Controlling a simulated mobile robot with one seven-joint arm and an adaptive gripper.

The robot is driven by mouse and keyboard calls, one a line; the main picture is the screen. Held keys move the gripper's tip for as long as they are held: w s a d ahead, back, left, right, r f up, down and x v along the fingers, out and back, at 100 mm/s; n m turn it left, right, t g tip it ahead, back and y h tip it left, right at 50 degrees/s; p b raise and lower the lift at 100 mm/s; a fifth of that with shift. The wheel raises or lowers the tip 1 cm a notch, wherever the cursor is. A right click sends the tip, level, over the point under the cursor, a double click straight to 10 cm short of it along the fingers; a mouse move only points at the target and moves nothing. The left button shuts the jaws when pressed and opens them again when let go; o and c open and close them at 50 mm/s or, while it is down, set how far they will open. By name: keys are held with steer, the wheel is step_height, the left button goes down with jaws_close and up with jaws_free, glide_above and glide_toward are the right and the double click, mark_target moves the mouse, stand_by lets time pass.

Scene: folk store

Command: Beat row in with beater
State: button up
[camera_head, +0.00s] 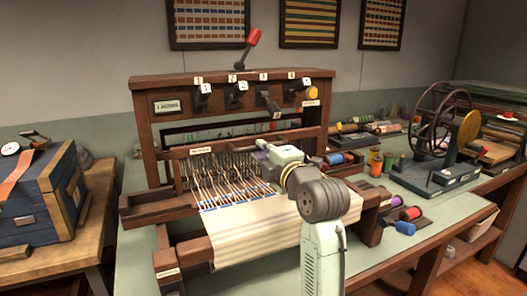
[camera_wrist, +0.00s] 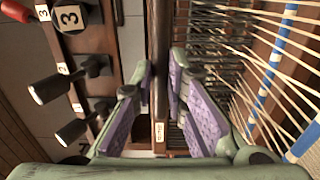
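The loom (camera_head: 150,130) stands on the green bench, with pale warp threads (camera_head: 225,180) running forward to white woven cloth (camera_head: 255,232). The beater (camera_head: 185,153) is a dark wooden bar with a small white label, crossing behind the threads. My gripper (camera_head: 264,148) is at the right part of the beater. In the wrist view, the purple-padded fingers of my gripper (camera_wrist: 161,72) are spread, one on each side of the dark beater bar (camera_wrist: 160,30). The pads stand apart; contact with the bar cannot be made out.
Numbered levers (camera_head: 236,93) on the loom's top beam, one red-tipped, stand close to my gripper and show in the wrist view (camera_wrist: 48,88). Thread spools (camera_head: 375,162) and a wheel (camera_head: 438,125) are to the right. A blue chest (camera_head: 35,205) is on the left.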

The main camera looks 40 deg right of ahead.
jaws_close()
steer(key=b+v, duration=0.3)
steer(key=v, duration=0.7)
steer(key=shift+s, duration=0.3)
steer(key=shift+a, duration=0.15)
steer(key=x, duration=0.7)
steer(key=shift+w, duration=0.2)
steer(key=shift+c, duration=0.9)
jaws_free()
steer(key=o, duration=1.2)
steer(key=shift+c, duration=0.2)
